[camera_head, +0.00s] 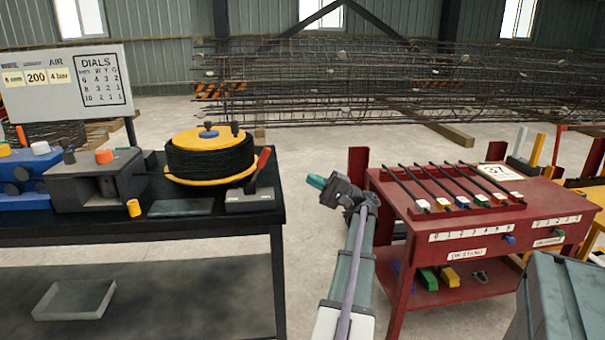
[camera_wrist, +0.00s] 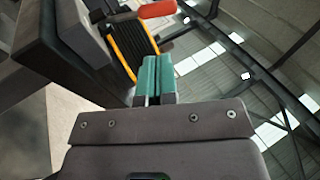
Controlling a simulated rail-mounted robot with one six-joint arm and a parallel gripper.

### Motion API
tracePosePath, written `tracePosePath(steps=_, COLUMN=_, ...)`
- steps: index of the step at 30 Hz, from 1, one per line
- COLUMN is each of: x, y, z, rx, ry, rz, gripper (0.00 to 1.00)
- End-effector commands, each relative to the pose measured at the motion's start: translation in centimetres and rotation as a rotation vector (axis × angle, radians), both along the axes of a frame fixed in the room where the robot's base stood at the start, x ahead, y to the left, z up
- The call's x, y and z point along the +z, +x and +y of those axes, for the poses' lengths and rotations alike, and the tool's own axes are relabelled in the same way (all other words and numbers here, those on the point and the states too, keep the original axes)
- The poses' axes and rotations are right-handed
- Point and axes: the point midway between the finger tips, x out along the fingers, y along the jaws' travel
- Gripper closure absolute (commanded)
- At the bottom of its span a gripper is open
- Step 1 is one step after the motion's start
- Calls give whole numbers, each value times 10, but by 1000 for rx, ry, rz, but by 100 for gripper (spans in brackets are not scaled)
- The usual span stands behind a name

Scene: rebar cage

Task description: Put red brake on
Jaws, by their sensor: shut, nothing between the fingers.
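The red brake lever (camera_head: 262,160) rises from a grey box (camera_head: 250,198) at the right end of the black bench. The lever leans up and to the right, beside the spool of dark wire (camera_head: 210,157) with yellow flanges. In the wrist view the red handle (camera_wrist: 157,9) shows at the top, just beyond my fingertips. My gripper (camera_head: 317,181) has teal fingers and is to the right of the lever, apart from it, over the gap between bench and red table. In the wrist view the fingers (camera_wrist: 155,78) are together with nothing between them.
The black bench (camera_head: 150,228) also bears grey and blue machines and a small orange-yellow cylinder (camera_head: 134,208). A red table (camera_head: 480,225) with several rods stands at the right. A rebar cage (camera_head: 400,80) lies behind. The floor between bench and red table is clear.

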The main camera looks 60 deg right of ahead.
Motion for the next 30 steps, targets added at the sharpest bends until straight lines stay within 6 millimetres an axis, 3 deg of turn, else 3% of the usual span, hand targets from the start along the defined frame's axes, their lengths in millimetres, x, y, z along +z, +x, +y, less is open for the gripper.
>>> tracePosePath(steps=3, x=17, y=20, z=11, rx=3, ry=0, rz=1, gripper=100)
tracePosePath(steps=15, x=49, y=85, z=43, rx=2, ry=-2, rz=1, gripper=100)
tracePosePath(steps=21, x=52, y=96, z=48, rx=1, ry=-2, rz=1, gripper=100)
tracePosePath(steps=30, x=52, y=96, z=48, rx=1, ry=-2, rz=1, gripper=100)
